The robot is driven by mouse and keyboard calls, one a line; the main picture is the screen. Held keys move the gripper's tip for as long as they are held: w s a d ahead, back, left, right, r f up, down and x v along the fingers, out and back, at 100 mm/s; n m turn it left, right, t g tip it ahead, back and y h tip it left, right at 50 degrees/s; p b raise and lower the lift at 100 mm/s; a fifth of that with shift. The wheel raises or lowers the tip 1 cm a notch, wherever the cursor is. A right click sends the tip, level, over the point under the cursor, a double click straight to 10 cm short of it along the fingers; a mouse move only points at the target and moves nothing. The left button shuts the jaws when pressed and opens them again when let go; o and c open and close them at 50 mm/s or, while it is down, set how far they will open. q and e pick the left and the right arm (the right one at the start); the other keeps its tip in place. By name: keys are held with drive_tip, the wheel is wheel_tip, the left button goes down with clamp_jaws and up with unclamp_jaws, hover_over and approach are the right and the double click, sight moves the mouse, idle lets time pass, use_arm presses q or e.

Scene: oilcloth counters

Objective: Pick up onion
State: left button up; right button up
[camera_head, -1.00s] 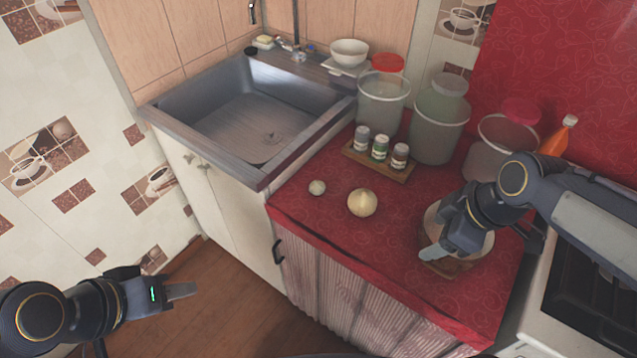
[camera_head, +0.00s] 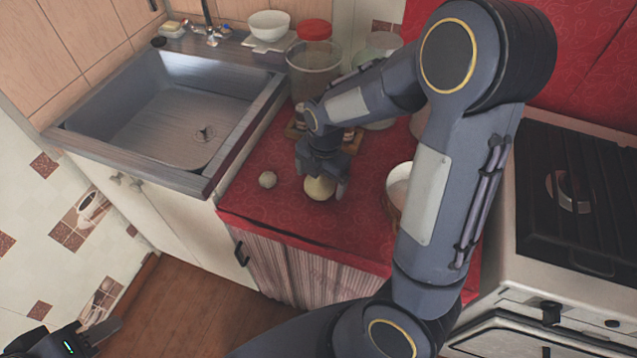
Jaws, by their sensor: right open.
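The onion (camera_head: 318,189) is a round, pale yellow bulb on the red oilcloth counter (camera_head: 262,214). My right gripper (camera_head: 320,182) is over the onion from above, with its open fingers at either side of it. The gripper hides the onion's upper part, and I cannot tell whether the fingers touch it. My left gripper (camera_head: 100,334) is low at the bottom left corner, far from the counter and partly cut off; its jaw opening is not clear.
A bowl (camera_head: 398,187) stands to the right, partly behind my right arm. A bucket (camera_head: 313,72) and a partly hidden spice rack (camera_head: 294,131) are behind. The sink (camera_head: 160,115) is left, the stove (camera_head: 578,190) right.

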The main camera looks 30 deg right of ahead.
drive_tip(key=shift+f, duration=0.45)
drive_tip(key=c, duration=1.1)
drive_tip(key=shift+c, duration=0.2)
drive_tip(key=shift+r, duration=0.1)
